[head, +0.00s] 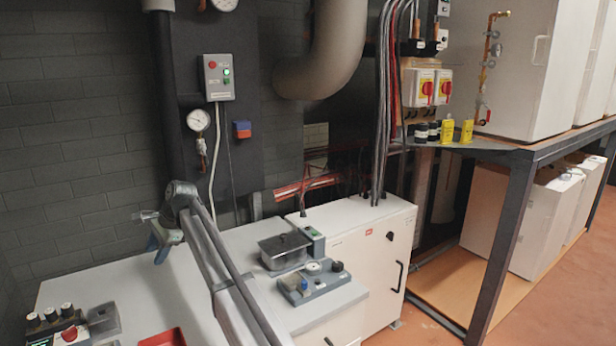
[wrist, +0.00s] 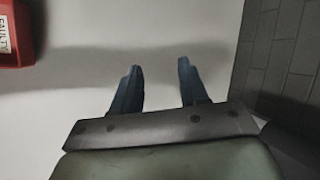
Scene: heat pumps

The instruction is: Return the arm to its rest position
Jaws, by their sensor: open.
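My gripper (head: 160,246) hangs above the left part of the white worktop (head: 130,285) in the head view, with my arm reaching in from the bottom. In the wrist view my gripper (wrist: 156,75) has its two blue fingers apart, with only bare white surface between them. It holds nothing and touches nothing that I can see.
A red tray (head: 165,338), partly cut off, lies below my gripper; a red bin labelled "FAULTY" (wrist: 22,35) shows in the wrist view. Grey devices (head: 300,285) stand right of my arm. The brick wall (head: 80,130) is close behind. Open floor (head: 560,290) lies right.

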